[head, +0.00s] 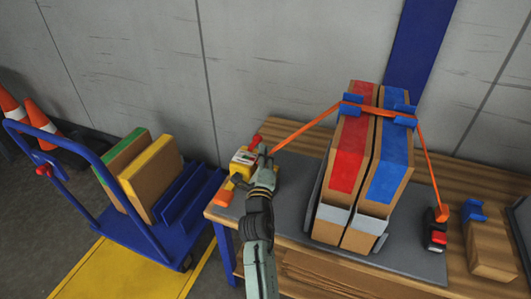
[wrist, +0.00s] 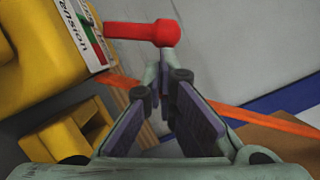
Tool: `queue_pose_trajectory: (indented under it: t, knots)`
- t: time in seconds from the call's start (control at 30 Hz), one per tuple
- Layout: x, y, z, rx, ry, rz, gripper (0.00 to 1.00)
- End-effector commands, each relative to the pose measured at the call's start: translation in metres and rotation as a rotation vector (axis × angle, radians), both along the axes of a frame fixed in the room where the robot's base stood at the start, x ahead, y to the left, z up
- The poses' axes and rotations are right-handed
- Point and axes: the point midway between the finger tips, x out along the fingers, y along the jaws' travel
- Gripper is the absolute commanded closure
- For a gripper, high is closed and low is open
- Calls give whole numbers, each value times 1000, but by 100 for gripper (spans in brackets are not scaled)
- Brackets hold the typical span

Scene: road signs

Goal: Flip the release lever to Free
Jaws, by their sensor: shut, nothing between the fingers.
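A yellow ratchet unit (head: 243,158) stands at the left end of the grey mat on the bench. Its red-knobbed release lever (head: 256,141) is beside my gripper (head: 264,154). In the wrist view the red lever (wrist: 150,31) reaches rightward from the yellow housing (wrist: 40,50). A white label (wrist: 80,30) reads "Tension"; its other word is cut off, with green and red marks beside it. My gripper (wrist: 164,60) is shut and empty, its fingertips just below the red knob. Whether they touch it cannot be told.
An orange strap (head: 305,128) runs from the unit over two upright cartons, red-topped (head: 352,150) and blue-topped (head: 391,165). Blue corner guards (head: 404,119) sit under it. A black-and-red buckle (head: 436,234) is at right. A blue cart (head: 120,235) stands left of the bench.

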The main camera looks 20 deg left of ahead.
Motion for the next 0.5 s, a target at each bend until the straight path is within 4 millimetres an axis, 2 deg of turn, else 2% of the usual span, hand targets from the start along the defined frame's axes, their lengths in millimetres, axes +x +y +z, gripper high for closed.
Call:
queue_pose_trajectory:
  t: [0.5]
  knots:
    - [0,2,5,-58,2,1,100]
